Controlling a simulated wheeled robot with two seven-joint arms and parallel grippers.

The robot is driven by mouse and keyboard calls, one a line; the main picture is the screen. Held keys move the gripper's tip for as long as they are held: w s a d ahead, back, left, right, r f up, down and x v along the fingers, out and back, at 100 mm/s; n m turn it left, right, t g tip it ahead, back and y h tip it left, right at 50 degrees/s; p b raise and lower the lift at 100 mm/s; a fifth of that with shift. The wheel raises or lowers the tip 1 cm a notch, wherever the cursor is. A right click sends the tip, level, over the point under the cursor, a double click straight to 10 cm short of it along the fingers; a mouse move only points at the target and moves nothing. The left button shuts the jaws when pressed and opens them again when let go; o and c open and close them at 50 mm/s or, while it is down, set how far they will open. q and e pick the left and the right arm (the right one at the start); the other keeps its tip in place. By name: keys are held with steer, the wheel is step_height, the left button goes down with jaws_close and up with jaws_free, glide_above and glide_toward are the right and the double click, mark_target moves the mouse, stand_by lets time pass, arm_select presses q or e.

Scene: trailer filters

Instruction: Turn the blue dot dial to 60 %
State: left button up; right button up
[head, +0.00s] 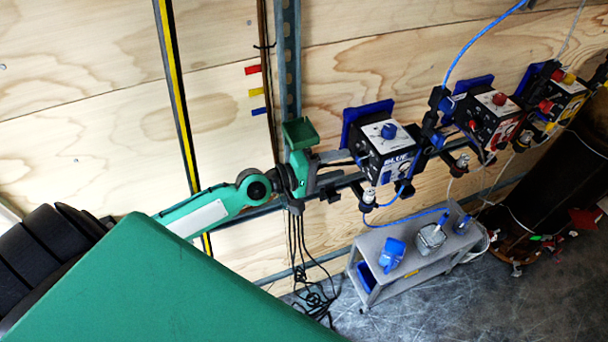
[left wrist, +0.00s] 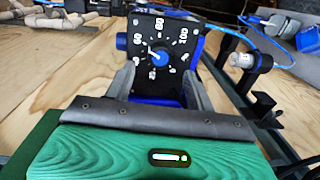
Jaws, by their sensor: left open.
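The blue dot dial (left wrist: 160,59) is on a black scale face in the left wrist view, with white numbers including 60, 80 and 100. A short white mark points up and left, roughly towards the 60; the exact setting is too small to read. The face belongs to the blue-labelled box (head: 385,152) on the wall rail. My left gripper (head: 343,170) is open just left of this box in the head view. Its grey fingers flank the lower part of the scale face in the left wrist view (left wrist: 162,88). Whether they touch anything is unclear. My right gripper is not in view.
A blue knob (head: 389,131) sits on the box's white face. A red-knobbed box (head: 492,118) and a yellow-labelled box (head: 556,95) stand farther right. Blue hoses run nearby. A grey bench (head: 366,247) stands below. Open plywood wall lies left.

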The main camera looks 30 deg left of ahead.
arm_select(q)
steer(key=b+v, duration=0.5)
steer(key=v, duration=0.4)
steer(key=shift+s+a, duration=0.2)
steer(key=shift+s, duration=0.05)
